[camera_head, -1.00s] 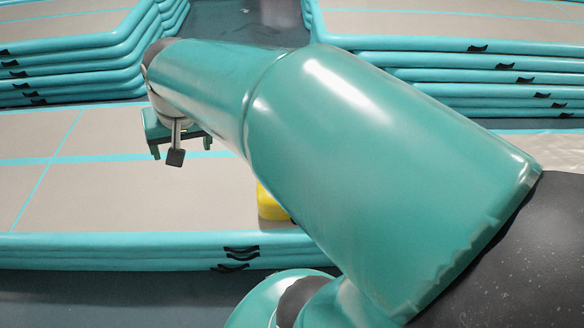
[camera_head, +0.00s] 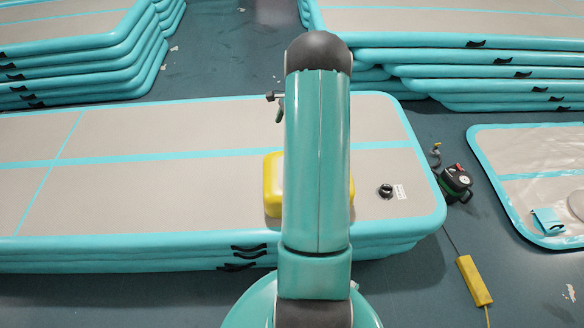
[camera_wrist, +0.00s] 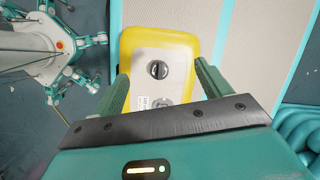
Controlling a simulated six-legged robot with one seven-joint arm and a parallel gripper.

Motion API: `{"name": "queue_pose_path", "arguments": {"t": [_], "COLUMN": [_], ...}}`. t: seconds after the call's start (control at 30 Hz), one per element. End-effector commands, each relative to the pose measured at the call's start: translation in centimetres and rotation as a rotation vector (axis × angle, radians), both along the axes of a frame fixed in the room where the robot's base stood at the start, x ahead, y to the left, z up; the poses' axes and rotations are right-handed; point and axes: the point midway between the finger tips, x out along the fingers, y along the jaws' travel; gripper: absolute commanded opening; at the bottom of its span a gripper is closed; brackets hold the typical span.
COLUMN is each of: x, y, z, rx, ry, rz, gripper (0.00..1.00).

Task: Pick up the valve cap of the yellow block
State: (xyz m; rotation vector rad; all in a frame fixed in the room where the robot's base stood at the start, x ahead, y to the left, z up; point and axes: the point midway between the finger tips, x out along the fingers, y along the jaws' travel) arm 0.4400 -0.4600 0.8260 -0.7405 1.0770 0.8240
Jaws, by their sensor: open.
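The yellow block (camera_head: 273,185) lies on the beige and teal track, partly hidden behind my arm in the head view. In the wrist view the yellow block (camera_wrist: 193,42) shows a grey top with a dark round valve cap (camera_wrist: 158,69). A paler round fitting (camera_wrist: 162,103) and a white label sit below the cap. My gripper (camera_wrist: 161,70) is open and empty, its two green fingers apart on either side of the cap in the picture. I cannot tell its height above the block. In the head view my arm hides most of the gripper.
The inflatable track (camera_head: 150,200) extends left with clear surface. A black valve (camera_head: 386,190) is set in it at right. A dark pump (camera_head: 457,182) and a yellow bar (camera_head: 474,280) on a cord lie on the floor. Stacked tracks (camera_head: 480,60) stand behind.

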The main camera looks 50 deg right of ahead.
Motion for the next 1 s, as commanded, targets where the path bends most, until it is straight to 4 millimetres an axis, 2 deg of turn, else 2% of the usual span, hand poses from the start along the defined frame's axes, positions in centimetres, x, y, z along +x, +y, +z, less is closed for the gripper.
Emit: {"name": "queue_pose_path", "arguments": {"t": [0.03,0.1,0.2,0.3,0.47,0.8,1.0], "x": [-1.2,-2.6,-4.1,-5.0,-4.8,-3.0,-2.6], "y": [-1.7,-3.5,-5.1,-5.9,-5.6,-4.1,-3.7], "z": [-2.7,-5.4,-8.2,-9.8,-11.6,-17.3,-18.6], "rx": [0.035,0.074,0.113,0.133,0.144,0.142,0.142], "ry": [0.011,0.021,0.03,0.034,0.037,0.037,0.037], "rz": [-0.073,-0.161,-0.253,-0.304,-0.32,-0.319,-0.318], "gripper": [0.77,0.77,0.77,0.77,0.77,0.77,0.77]}}
